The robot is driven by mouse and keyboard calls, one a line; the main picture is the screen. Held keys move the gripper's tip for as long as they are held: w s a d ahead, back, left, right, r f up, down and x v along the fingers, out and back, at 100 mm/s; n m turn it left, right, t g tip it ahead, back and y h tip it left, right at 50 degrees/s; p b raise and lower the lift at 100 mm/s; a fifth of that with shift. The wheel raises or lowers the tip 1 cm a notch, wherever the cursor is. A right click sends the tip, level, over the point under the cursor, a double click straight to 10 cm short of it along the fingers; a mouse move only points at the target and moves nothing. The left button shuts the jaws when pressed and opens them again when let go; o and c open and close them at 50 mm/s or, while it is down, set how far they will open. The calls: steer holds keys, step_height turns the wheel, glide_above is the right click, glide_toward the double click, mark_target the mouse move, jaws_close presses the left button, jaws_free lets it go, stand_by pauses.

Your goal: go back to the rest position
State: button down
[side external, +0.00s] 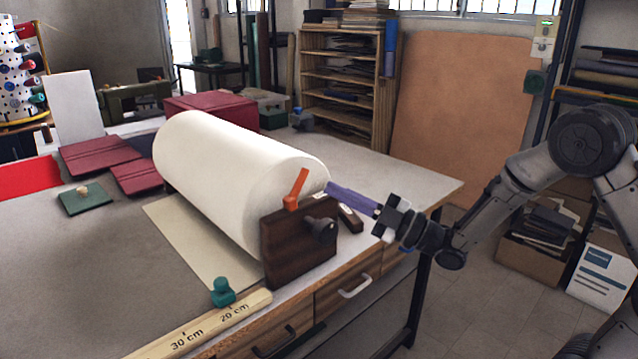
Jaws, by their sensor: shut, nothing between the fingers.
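My gripper (340,194) is at the right of the table, beside the near end of a big white roll (235,175). A long purple bar-like part runs from its dark body toward the roll; it looks like the shut fingers. Its tip is close to the roll's end and an orange lever (296,189); I cannot tell if it touches. I see nothing held. My arm reaches in from the right edge, bent at the elbow.
A dark wooden block with a knob (290,243) stands at the roll's near end. A small dark brown object (350,217) lies below my gripper. The grey table (400,180) has dark red covers (97,155) at left. A shelf (345,85) stands behind; a cardboard box (545,250) is on the floor.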

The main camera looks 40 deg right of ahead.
steer(key=shift+s+d+f, duration=0.2)
steer(key=shift+s+d, duration=0.1)
steer(key=shift+s, duration=0.35)
steer(key=s+r+m+h, duration=0.2)
steer(key=r+h, duration=0.1)
steer(key=r, duration=0.4)
steer(key=s+r+m+h, duration=0.2)
steer(key=s+r, duration=0.1)
steer(key=r, duration=0.4)
steer(key=s+d+f+m+g+h, duration=0.1)
steer(key=s+f+m+g+h, duration=0.1)
steer(key=s+f+m+g, duration=0.4)
steer(key=s+d+f+m+g+h, duration=0.2)
steer(key=s+f+m+g, duration=0.4)
steer(key=s+f, duration=0.7)
steer(key=shift+s+g, duration=1)
steer(key=shift+s, duration=0.25)
